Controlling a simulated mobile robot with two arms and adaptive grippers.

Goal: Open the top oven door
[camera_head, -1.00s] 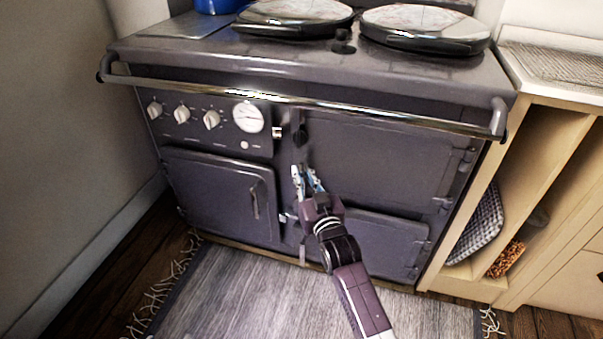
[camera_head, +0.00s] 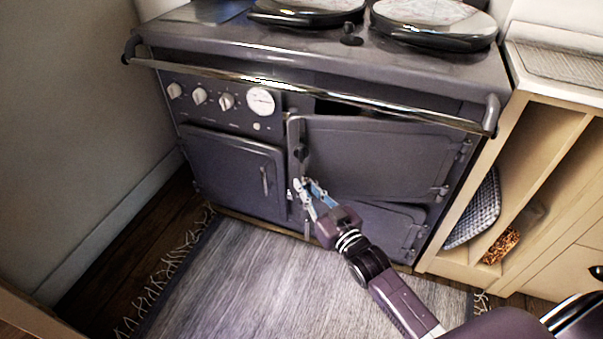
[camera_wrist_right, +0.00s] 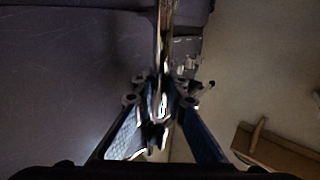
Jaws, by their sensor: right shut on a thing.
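The top oven door (camera_head: 375,155) is the dark upper right door of the range, hinged on its right side. It stands slightly ajar, with a dark gap along its top edge. Its upright handle (camera_head: 301,152) runs down its left edge. My right gripper (camera_head: 308,186) is shut on the lower part of this handle. In the right wrist view, the blue-padded fingers (camera_wrist_right: 162,105) close around a shiny metal bar, and the exact contact is dim. My left gripper is not in view.
A chrome rail (camera_head: 300,88) crosses the range front above the door. The lower right door (camera_head: 385,228) and left door (camera_head: 232,170) are closed. A wooden cabinet (camera_head: 520,170) stands close on the right. A grey rug (camera_head: 245,275) covers the floor in front.

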